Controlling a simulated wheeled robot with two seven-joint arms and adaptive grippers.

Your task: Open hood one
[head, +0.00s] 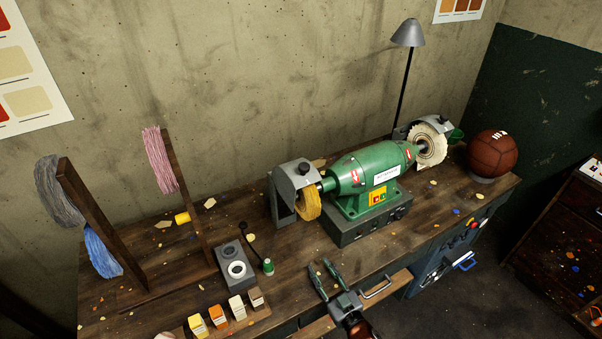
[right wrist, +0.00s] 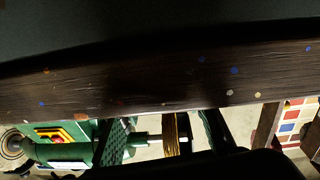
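The green bench machine (head: 372,175) stands on the workbench in the head view, with a grey hood at each end. The left hood (head: 293,172) sits over a yellow wheel (head: 308,205); the right hood (head: 400,131) is behind a pale cloth wheel (head: 430,146). I cannot tell which is hood one. My right gripper (head: 319,264) is open and empty at the bench's front edge, in front of and below the yellow wheel, apart from both hoods. The right wrist view shows the yellow wheel (right wrist: 178,135) between its dark green fingers. My left gripper is not in view.
The workbench (head: 470,205) holds a brown ball (head: 492,153) at right, a lamp (head: 408,36) behind, and thread racks (head: 100,220) at left.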

